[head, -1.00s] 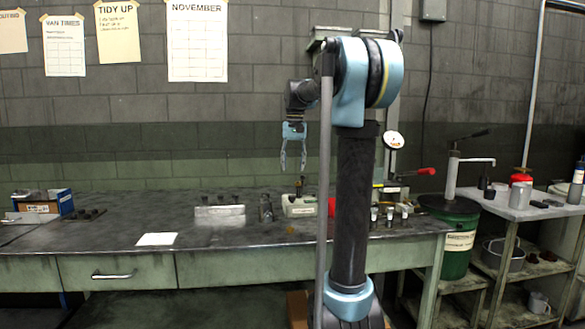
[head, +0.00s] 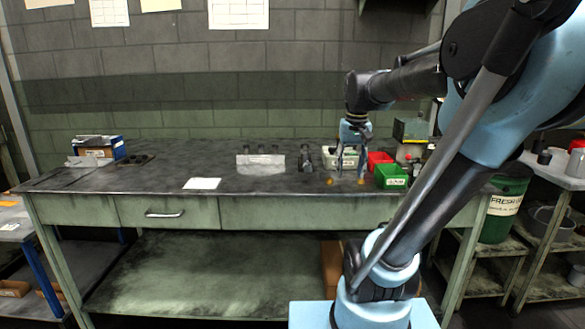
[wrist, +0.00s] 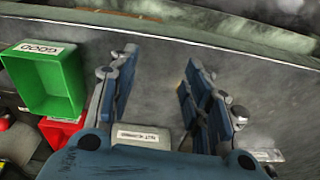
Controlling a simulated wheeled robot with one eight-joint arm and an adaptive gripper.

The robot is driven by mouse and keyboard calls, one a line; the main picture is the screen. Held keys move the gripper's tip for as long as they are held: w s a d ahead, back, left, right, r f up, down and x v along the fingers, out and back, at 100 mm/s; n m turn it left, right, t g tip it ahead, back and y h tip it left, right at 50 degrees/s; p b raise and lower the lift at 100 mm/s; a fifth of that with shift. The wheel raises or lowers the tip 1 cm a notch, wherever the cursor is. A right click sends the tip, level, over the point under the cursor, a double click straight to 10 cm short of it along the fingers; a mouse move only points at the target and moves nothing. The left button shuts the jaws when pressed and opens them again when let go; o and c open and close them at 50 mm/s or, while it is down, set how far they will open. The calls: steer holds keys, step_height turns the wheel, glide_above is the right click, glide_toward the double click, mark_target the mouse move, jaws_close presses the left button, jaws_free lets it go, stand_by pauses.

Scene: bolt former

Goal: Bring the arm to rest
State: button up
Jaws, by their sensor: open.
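In the head view my arm slants from the lower right up past the right edge, then reaches back left to the gripper. Whether the fingertips touch the bench is hard to tell.
A green bin (head: 391,176), labelled GOOD in the wrist view (wrist: 45,78), and a red bin (head: 379,159) stand just right of the gripper. A pale container (head: 342,159) is behind it. A grey block (head: 260,164) sits further left.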

steer(key=s+d+f, duration=0.1)
steer(key=s+f, duration=1.2)
steer(key=f, duration=0.4)
steer(key=shift+s+n+t, duration=0.4)
steer(key=shift+w+f, duration=0.25)
steer(key=shift+w, duration=0.15)
